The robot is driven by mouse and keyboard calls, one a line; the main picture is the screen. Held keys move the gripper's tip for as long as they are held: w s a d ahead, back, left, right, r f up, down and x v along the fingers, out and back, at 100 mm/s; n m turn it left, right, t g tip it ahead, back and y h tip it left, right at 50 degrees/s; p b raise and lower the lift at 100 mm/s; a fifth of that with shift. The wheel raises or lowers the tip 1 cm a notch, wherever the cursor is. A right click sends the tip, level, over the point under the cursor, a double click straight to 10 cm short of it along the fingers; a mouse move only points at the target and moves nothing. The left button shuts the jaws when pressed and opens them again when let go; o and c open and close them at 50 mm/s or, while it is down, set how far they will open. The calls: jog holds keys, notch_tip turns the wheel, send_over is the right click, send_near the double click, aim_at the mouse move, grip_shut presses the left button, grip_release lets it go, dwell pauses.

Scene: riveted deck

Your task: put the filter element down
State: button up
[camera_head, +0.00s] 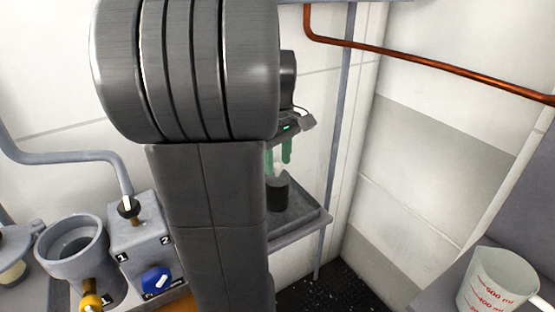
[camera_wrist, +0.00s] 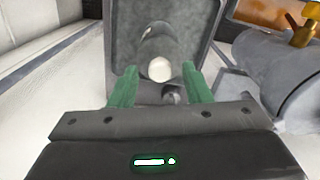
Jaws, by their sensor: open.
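The filter element (camera_head: 278,197) looks like a dark cylinder with a pale top, standing upright on a grey tray (camera_head: 303,226) in the head view. In the wrist view its pale round end (camera_wrist: 160,69) shows between and just beyond my fingertips. My gripper (camera_head: 278,165) has green fingers pointing down just above it. In the wrist view my gripper (camera_wrist: 159,70) is open, with a gap between each finger and the pale end. My arm hides the left part of the tray in the head view.
A grey valve block (camera_head: 140,245) with a blue knob (camera_head: 157,281) and a grey cup-shaped housing (camera_head: 72,255) stand left. A measuring cup (camera_head: 497,283) stands at the lower right. A post (camera_head: 340,120) rises beside the tray. A copper pipe (camera_head: 430,66) crosses the wall.

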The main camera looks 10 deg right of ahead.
notch_tip(320, 180, up, 7)
jog(key=shift+r+p, duration=0.1)
jog(key=shift+p, duration=0.45)
notch_tip(320, 180, down, 8)
jog(key=shift+f+b, duration=0.25)
jog(key=shift+b, duration=0.6)
jog(key=r, duration=0.3)
jog(key=r+p, duration=0.1)
jog(key=r, duration=0.1)
jog(key=shift+s, duration=0.25)
jog(key=shift+r, duration=0.25)
